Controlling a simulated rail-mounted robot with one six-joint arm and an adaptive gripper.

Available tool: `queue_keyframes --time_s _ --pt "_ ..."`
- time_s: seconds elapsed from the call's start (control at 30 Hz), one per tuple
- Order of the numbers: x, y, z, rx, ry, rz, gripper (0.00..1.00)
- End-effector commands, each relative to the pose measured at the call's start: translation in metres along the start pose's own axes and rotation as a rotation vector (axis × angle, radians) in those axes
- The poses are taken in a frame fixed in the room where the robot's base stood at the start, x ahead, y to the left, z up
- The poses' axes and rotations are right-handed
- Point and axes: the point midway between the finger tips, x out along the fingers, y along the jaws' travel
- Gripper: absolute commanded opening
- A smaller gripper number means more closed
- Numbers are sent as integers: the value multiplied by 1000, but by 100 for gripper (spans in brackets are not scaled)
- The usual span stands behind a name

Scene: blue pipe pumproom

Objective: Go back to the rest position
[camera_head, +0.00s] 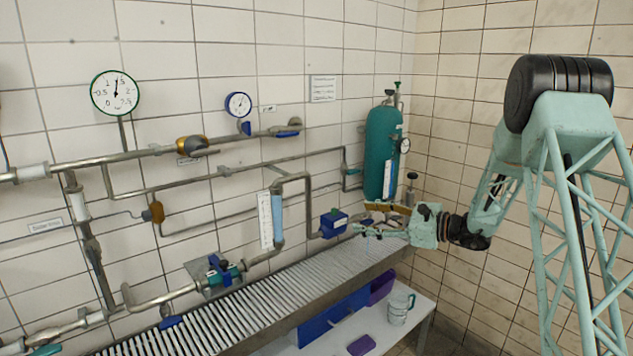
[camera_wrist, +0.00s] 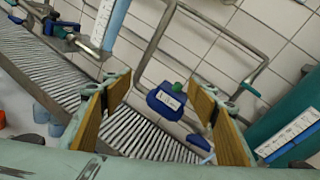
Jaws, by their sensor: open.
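My gripper (camera_head: 366,222) is at the end of my mint-green arm, in the right half of the head view, above the right end of the slatted bench. In the wrist view the two wood-coloured fingers (camera_wrist: 160,112) stand wide apart with nothing between them. A blue box with a green knob (camera_wrist: 168,100) shows beyond the gap between the fingers; it also shows in the head view (camera_head: 333,222), just left of my gripper. I cannot tell how far it is from the fingertips.
A teal gas cylinder (camera_head: 382,150) stands behind my gripper in the corner. Pipes with valves (camera_head: 222,272) and round gauges (camera_head: 115,92) run along the tiled wall. The slatted bench (camera_head: 250,305) lies below. A mug (camera_head: 399,308) and purple and blue boxes sit on a lower white shelf.

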Motion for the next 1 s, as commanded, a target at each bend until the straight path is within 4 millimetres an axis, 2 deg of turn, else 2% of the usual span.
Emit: queue_keyframes --time_s 0.03,0.4,1.0 --pt "0 7 13 -18 4 20 53" --pt "-7 63 82 -146 45 169 53" --pt "-41 160 171 -366 120 395 53"
